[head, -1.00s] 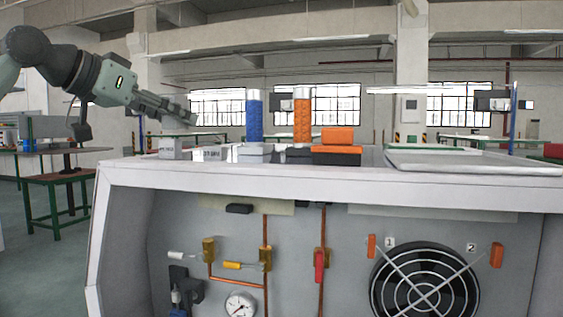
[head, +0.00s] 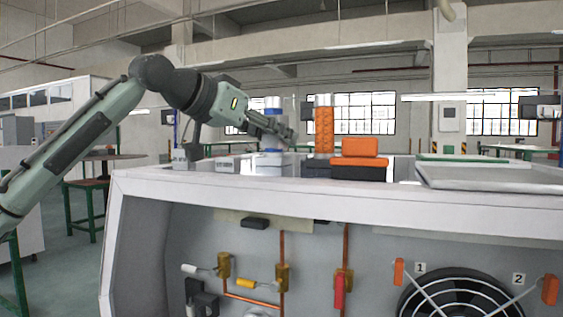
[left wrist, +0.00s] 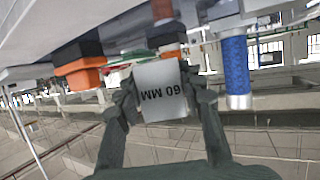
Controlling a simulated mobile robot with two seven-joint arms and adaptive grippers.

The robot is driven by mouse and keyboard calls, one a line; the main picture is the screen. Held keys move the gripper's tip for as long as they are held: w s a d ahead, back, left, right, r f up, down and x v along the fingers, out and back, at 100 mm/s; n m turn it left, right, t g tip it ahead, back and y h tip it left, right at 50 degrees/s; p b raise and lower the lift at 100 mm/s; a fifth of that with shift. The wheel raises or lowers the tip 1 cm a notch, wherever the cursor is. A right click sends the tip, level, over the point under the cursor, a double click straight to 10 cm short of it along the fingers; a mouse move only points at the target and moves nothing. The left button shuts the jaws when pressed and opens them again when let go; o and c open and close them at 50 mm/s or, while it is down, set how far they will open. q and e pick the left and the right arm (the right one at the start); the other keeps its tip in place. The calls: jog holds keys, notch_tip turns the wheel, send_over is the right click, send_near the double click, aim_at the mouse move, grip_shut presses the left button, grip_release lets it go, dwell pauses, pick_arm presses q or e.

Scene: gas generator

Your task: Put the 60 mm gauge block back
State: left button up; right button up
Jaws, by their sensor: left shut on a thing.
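My left gripper (head: 284,134) reaches in from the left, above the bench top, in front of the blue cylinder (head: 273,104) and left of the orange one. In the left wrist view, its fingers (left wrist: 163,96) are shut on a light grey gauge block (left wrist: 161,88) marked "60 MM". The lettering appears upside down there. I cannot make out the held block in the head view. The blue cylinder also shows in the left wrist view (left wrist: 236,66), beside the gripper. My right gripper is not in view.
The orange cylinder (head: 324,127) and stacked orange and black boxes (head: 360,147) stand right of the gripper. Low pale blocks (head: 228,163) sit near the bench's front left. A flat grey tray (head: 490,176) lies at the right. Valves and a fan fill the bench front below.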

aim_at(281, 175)
pick_arm(q)
jog(key=shift+d+f, duration=0.35)
jog(key=shift+d, duration=0.25)
jog(key=shift+f, duration=2)
jog(key=shift+f, duration=0.1)
jog(key=o, duration=1.3)
